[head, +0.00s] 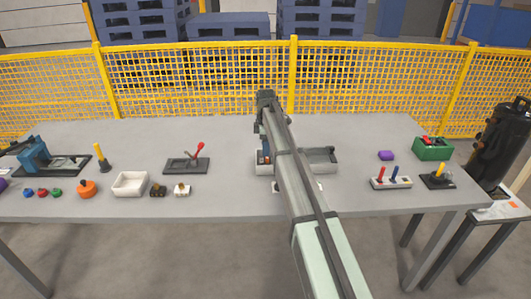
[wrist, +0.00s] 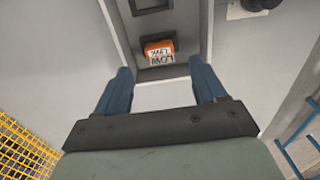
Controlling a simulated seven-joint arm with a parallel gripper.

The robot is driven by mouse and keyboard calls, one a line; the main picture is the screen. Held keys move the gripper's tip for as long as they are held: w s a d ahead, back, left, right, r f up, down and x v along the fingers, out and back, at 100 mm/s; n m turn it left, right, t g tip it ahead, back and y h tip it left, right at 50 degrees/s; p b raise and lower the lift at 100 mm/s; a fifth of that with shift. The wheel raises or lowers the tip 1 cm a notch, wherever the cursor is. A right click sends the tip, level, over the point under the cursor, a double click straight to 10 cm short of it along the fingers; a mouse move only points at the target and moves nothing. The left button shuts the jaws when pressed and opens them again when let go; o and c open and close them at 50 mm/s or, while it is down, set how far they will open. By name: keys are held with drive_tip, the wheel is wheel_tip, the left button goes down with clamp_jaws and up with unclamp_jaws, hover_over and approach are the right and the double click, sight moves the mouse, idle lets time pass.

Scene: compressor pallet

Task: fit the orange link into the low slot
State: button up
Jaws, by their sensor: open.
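The orange link (wrist: 159,48), with a white label of dark lettering, sits at a dark recess in a light grey housing in the wrist view. I cannot tell how deep it sits. Another dark recess (wrist: 151,5) is above it, cut by the picture's top edge. My gripper (wrist: 161,76) is open, with its blue fingers on either side of the housing, and nothing is clamped between them. In the head view my gripper (head: 264,156) is at the pale housing (head: 264,169), and my arm hides much of it. The link is not clearly visible there.
A grey open box (head: 322,159) stands right of my arm. A red-handled lever on a dark plate (head: 186,165) and a white tray (head: 130,184) are to the left.

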wheel_tip(320, 180, up, 9)
drive_tip(key=shift+r, duration=0.15)
idle(0.4)
